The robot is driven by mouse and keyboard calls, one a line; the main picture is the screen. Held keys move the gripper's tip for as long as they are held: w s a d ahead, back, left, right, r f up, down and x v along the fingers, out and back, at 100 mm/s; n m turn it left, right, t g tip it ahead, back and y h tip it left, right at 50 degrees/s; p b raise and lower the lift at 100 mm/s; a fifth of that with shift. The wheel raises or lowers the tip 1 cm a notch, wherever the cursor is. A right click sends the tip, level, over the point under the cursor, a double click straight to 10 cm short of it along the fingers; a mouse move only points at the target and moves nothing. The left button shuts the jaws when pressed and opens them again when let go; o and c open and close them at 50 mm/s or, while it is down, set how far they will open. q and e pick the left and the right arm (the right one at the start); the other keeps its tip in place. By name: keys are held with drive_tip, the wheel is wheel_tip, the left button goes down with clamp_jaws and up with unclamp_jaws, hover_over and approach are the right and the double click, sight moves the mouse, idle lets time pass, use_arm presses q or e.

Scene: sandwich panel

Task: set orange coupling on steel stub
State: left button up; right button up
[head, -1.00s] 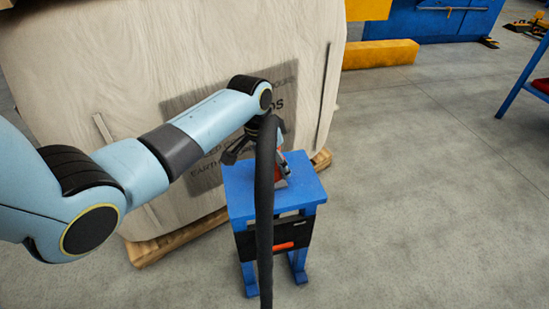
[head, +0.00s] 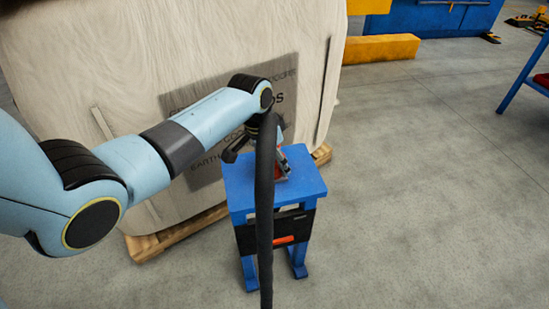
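My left arm reaches in from the left, and its gripper (head: 258,155) points down over the top of a small blue stand. A thick black hose hangs in front of the gripper and hides the space between its fingers, so I cannot tell whether it is open or shut. A small red and grey piece (head: 283,170) shows just right of the hose, close to the gripper; whether it is held or stands on the top is unclear. I cannot make out the orange coupling or the steel stub for certain. My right gripper is not in view.
The blue stand (head: 304,189) has a black front panel with an orange mark (head: 284,239). A large pale, wood-grained crate (head: 150,70) on a wooden pallet (head: 165,242) stands close behind. A yellow block (head: 380,49) lies farther back.

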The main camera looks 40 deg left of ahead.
sight(263, 162)
use_arm(q)
drive_tip(key=shift+f, duration=0.3)
drive_tip(key=o, duration=1.4)
drive_tip(key=v, duration=1.2)
drive_tip(key=shift+s, duration=0.1)
drive_tip(key=s+d+r+n+y, duration=0.1)
drive_tip(key=s+d, duration=0.1)
drive_tip(key=s, duration=1.1)
drive_tip(key=s+d+r+n+y, duration=0.1)
drive_tip(key=s+d+r+n, duration=0.1)
drive_tip(key=s, duration=1.1)
wheel_tip(263, 162, down, 26)
drive_tip(key=s+a+g, duration=0.1)
drive_tip(key=s+a, duration=0.1)
drive_tip(key=s+a+f+g, duration=0.1)
drive_tip(key=s+f, duration=1.4)
drive_tip(key=s, duration=0.4)
drive_tip(key=shift+a+f, duration=0.25)
drive_tip(key=shift+f, duration=0.1)
